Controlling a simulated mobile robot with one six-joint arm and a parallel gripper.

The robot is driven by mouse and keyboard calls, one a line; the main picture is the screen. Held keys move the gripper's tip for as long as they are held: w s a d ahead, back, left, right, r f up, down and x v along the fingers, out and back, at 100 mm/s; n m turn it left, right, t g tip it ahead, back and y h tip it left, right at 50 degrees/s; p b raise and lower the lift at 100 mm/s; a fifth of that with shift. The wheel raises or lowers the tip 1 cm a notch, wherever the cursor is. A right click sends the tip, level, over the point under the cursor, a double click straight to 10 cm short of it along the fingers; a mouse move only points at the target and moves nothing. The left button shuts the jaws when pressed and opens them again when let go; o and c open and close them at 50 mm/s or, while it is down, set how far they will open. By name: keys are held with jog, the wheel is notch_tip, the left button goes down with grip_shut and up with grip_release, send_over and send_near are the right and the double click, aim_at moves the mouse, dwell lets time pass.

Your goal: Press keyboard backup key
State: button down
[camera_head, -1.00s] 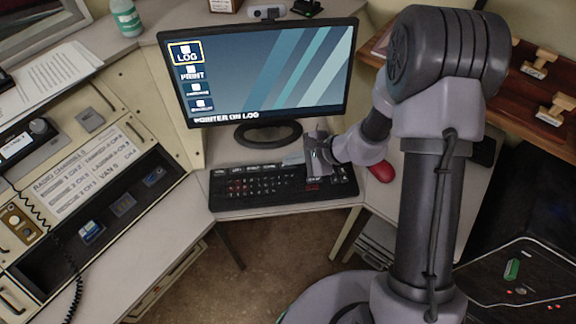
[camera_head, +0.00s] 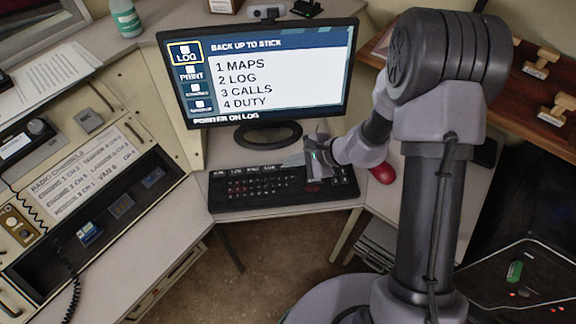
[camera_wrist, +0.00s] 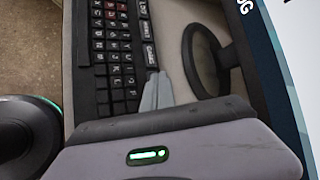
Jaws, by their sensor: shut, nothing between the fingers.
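The black keyboard (camera_head: 250,190) lies on the desk below the monitor, with a row of wider labelled keys along its far edge. In the wrist view the keyboard (camera_wrist: 115,72) shows labelled keys, one reading PRINT (camera_wrist: 144,28). My gripper (camera_head: 293,160) is shut and empty over the far edge of the keyboard. In the wrist view its fingertips (camera_wrist: 157,78) are at the end of the labelled row; they hide what is under them, and I cannot tell whether they touch a key. The monitor (camera_head: 262,72) reads BACK UP TO STICK, with MAPS, LOG, CALLS and DUTY.
The monitor stand (camera_head: 268,134) is just behind my gripper. A red mouse (camera_head: 382,173) lies right of the keyboard. A radio panel (camera_head: 85,190) fills the left side. Wooden stamps (camera_head: 556,110) stand on a shelf at right.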

dwell(0.6)
jog(key=shift+r, duration=0.7)
jog(key=shift+p, duration=0.3)
jog(key=shift+r+p, duration=1.55)
jog(key=shift+r, duration=0.95)
notch_tip(320, 180, up, 8)
jog(key=p, duration=0.5)
send_over(291, 168)
jog(key=shift+w, duration=0.1)
